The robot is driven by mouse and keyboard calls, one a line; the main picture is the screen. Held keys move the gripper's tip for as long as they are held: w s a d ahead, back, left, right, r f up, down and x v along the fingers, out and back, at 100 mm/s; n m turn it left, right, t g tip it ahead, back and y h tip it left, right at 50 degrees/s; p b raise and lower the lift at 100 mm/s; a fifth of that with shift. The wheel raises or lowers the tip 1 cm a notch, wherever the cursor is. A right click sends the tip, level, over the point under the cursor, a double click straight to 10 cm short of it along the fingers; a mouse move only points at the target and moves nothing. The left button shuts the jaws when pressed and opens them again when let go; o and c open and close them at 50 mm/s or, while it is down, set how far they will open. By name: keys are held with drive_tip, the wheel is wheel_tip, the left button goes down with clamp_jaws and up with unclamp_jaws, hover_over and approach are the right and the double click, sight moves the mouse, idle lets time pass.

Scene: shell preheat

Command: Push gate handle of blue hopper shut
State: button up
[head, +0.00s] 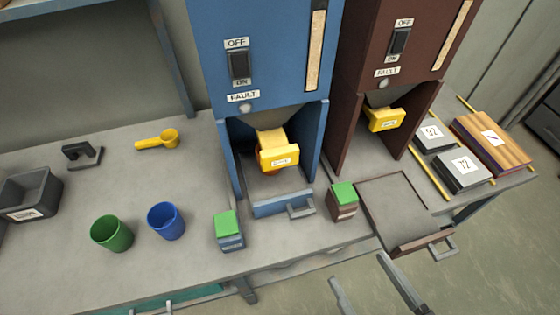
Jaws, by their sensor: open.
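The blue hopper (212,45) stands at the back middle of the bench. Its yellow gate handle (280,154) sticks out forward under the hopper body, above a blue-fronted drawer tray (283,203). A small reddish-orange patch shows under the handle, too small to identify. My gripper (357,267) is at the bottom of the head view, right of centre, with its two fingers apart and nothing visible between them. It is in front of the bench edge, well apart from the handle.
The brown hopper (365,55) with its yellow handle (387,119) stands at right, its tray (393,205) pulled out. Green-topped boxes (229,231) (343,201) flank the blue tray. Green (112,233) and blue (166,221) cups and a yellow scoop (158,140) are at left.

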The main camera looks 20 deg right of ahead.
drive_tip(key=o, duration=0.4)
drive_tip(key=w+a+f+b, duration=0.1)
drive_tip(key=w, duration=0.3)
drive_tip(key=w+a+n+y+b, duration=0.1)
drive_tip(key=w+a, duration=0.1)
drive_tip(key=w, duration=0.2)
drive_tip(key=w+a+f+n+t+y+b, duration=0.1)
drive_tip(key=w+a, duration=0.1)
drive_tip(key=w, duration=0.2)
drive_tip(key=shift+w+f+b, duration=0.1)
drive_tip(key=shift+f+b, duration=0.2)
drive_tip(key=shift+f, duration=0.05)
drive_tip(key=m+h+b, duration=0.2)
approach(280, 160)
drive_tip(key=w+a+r, duration=0.2)
drive_tip(key=w+a, duration=0.1)
drive_tip(key=w, duration=0.2)
drive_tip(key=w+d+f+m+h+p, duration=0.1)
drive_tip(key=w, duration=0.1)
drive_tip(key=w+d+f+h+p, duration=0.1)
drive_tip(key=w, duration=0.2)
drive_tip(key=shift+w+d+m, duration=0.1)
drive_tip(key=shift+d+m, duration=0.05)
drive_tip(key=shift+m, duration=0.25)
drive_tip(key=shift+w+f, duration=0.1)
drive_tip(key=shift+w, duration=0.45)
